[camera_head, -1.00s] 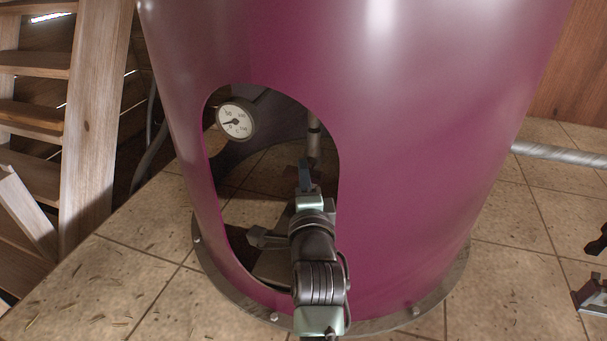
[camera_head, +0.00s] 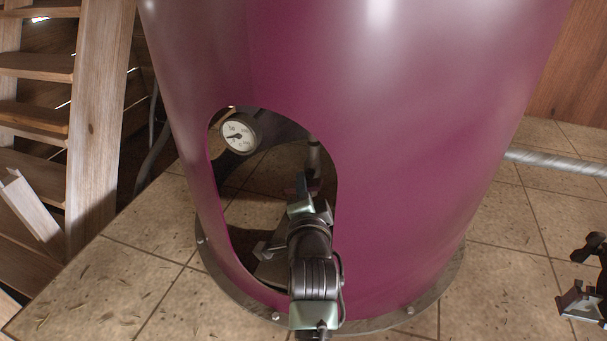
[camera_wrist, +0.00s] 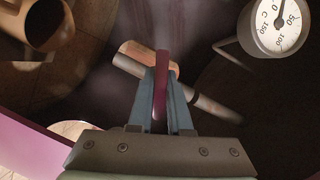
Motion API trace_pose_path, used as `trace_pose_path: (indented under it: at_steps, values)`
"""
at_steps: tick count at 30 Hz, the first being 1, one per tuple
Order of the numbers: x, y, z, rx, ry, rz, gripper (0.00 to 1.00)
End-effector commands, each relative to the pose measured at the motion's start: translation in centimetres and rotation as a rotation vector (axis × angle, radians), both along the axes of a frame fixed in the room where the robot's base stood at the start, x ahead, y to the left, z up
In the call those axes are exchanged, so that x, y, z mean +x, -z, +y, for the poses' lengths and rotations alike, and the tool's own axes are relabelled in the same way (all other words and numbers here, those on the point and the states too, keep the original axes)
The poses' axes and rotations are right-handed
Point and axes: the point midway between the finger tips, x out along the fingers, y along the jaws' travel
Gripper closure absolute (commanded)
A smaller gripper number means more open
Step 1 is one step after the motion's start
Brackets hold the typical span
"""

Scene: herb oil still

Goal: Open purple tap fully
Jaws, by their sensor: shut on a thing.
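The purple tap (camera_wrist: 161,68) shows in the wrist view as a narrow upright handle in front of a thin pipe with a brass-coloured part (camera_wrist: 143,55). My gripper (camera_wrist: 160,88) is shut on this handle, with one blue-grey finger on each side. In the head view my gripper (camera_head: 301,184) is inside the arched opening of the large purple vessel (camera_head: 410,150). The tap itself is hidden there behind my gripper. How far the tap is turned cannot be told.
A round white dial gauge (camera_head: 238,135) is at the upper left of the opening, and in the wrist view (camera_wrist: 276,28) close right of the tap. The opening's edge surrounds my arm. Wooden stairs (camera_head: 95,120) stand left; a metal pipe (camera_head: 555,161) runs right.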

Motion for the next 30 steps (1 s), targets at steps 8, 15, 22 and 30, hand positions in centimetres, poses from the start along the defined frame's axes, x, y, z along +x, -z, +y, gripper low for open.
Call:
trace_pose_path:
  at_steps: [8,15,22,30]
  values:
    - [-0.01,-0.37,0.11,-0.252,-0.002,0.085,1.00]
    - [0.01,-0.25,0.11,-0.470,-0.002,0.154,1.00]
    - [0.02,-0.08,0.06,-0.677,-0.001,0.221,1.00]
    - [0.02,0.08,0.05,-0.905,-0.001,0.295,1.00]
